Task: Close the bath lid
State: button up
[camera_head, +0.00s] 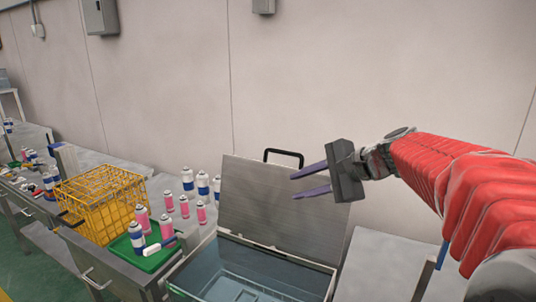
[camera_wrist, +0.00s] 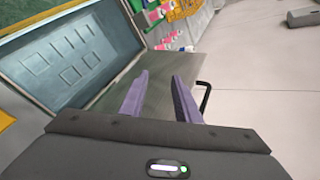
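The bath (camera_head: 250,275) is a metal basin with clear bluish water at the bottom centre of the head view. Its grey lid (camera_head: 262,205) stands open, tilted up at the back, with a black handle (camera_head: 284,153) on its top edge. In the wrist view the bath (camera_wrist: 70,60) is at the upper left, the lid (camera_wrist: 155,85) is behind my fingers, and the handle (camera_wrist: 206,97) is just right of them. My gripper (camera_head: 311,182) is open and empty, with two purple fingers apart. It is near the lid's upper right; contact with the lid cannot be told.
A yellow wire basket (camera_head: 100,203) stands left of the bath. A green tray (camera_head: 142,250) holds cans, and several pink and blue-white cans (camera_head: 187,180) stand nearby. A bare grey table top (camera_head: 385,265) lies right of the bath. A wall rises behind.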

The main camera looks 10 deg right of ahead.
aim_at(291, 153)
jog(key=w+d+r+m+t+y, duration=0.1)
jog(key=w+d+r+m+t, duration=0.2)
jog(key=w+d, duration=0.5)
jog(key=shift+w+r+m+y, duration=0.45)
jog(key=shift+w+m, duration=0.25)
jog(key=shift+m, duration=0.3)
jog(key=x, duration=1.4)
jog(key=shift+d, duration=0.15)
jog(key=shift+c, duration=0.3)
grip_shut()
